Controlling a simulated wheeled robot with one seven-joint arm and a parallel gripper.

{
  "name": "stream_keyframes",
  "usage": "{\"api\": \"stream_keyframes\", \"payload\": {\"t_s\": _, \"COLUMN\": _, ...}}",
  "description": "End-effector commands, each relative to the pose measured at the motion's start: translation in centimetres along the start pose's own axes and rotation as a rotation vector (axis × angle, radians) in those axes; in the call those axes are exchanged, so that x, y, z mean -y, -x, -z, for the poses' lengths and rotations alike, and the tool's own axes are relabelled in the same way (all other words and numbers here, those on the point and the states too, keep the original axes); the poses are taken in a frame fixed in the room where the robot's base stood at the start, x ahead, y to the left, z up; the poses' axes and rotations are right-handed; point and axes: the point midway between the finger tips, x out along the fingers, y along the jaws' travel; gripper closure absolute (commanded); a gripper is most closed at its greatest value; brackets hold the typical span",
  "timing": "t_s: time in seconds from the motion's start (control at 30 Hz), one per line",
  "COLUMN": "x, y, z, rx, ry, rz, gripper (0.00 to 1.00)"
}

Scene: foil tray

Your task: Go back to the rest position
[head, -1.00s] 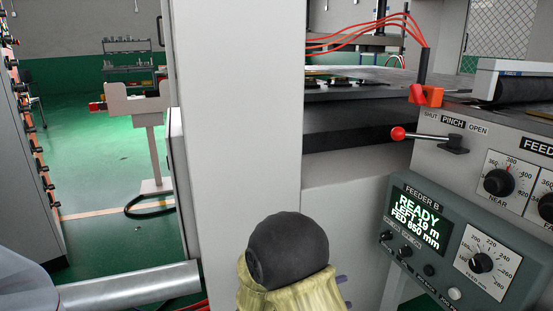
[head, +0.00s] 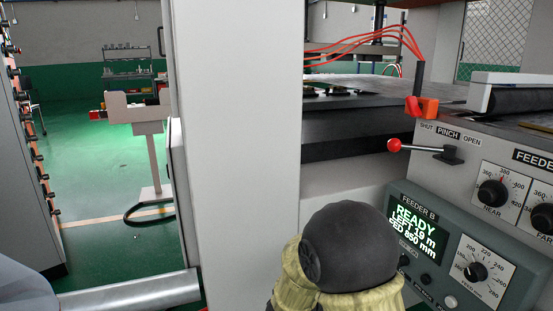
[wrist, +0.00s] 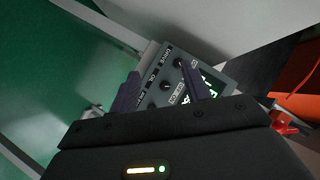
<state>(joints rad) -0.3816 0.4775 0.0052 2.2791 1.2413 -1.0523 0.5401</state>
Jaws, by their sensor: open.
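My gripper (wrist: 158,88) shows in the wrist view with its two dark fingers spread apart and nothing between them. Beyond the fingers lies the Feeder B control panel (wrist: 180,75), seen tilted, with a gap that I cannot measure. In the head view my arm, a dark rounded joint with yellowish covers, rises at the bottom centre and hides the lower left part of the Feeder B panel (head: 462,243). My fingers are not visible in the head view. The panel's display reads READY, LEFT 19 m, FED 850 mm.
A red-knobbed pinch lever (head: 425,149) stands above the panel, by SHUT, PINCH and OPEN labels. A wide pale machine column (head: 237,150) fills the middle. Red cables (head: 365,40) hang at the upper right. The green floor (head: 90,165) at left is mostly open, with a stand (head: 150,150) on it.

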Motion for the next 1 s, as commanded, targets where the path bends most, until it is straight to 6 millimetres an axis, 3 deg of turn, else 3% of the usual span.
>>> {"api": "stream_keyframes", "payload": {"t_s": 0.17, "x": 1.0, "y": 0.9, "z": -0.4, "rx": 0.284, "ry": 0.202, "rz": 0.027, "gripper": 0.53}}
{"api": "stream_keyframes", "payload": {"t_s": 0.33, "x": 0.0, "y": 3.1, "z": -0.4, "rx": 0.532, "ry": 0.449, "rz": 0.054, "gripper": 0.53}}
{"api": "stream_keyframes", "payload": {"t_s": 0.57, "x": -4.0, "y": 7.7, "z": 1.6, "rx": 0.823, "ry": 0.836, "rz": 0.069, "gripper": 0.53}}
{"api": "stream_keyframes", "payload": {"t_s": 0.9, "x": -10.8, "y": 12.8, "z": 7.2, "rx": 1.091, "ry": 1.3, "rz": 0.018, "gripper": 0.53}}
{"api": "stream_keyframes", "payload": {"t_s": 0.97, "x": -11.8, "y": 13.6, "z": 8.3, "rx": 1.126, "ry": 1.367, "rz": 0.001, "gripper": 0.53}}
{"api": "stream_keyframes", "payload": {"t_s": 1.0, "x": -11.4, "y": 14.0, "z": 9.0, "rx": 1.136, "ry": 1.385, "rz": -0.003, "gripper": 0.53}}
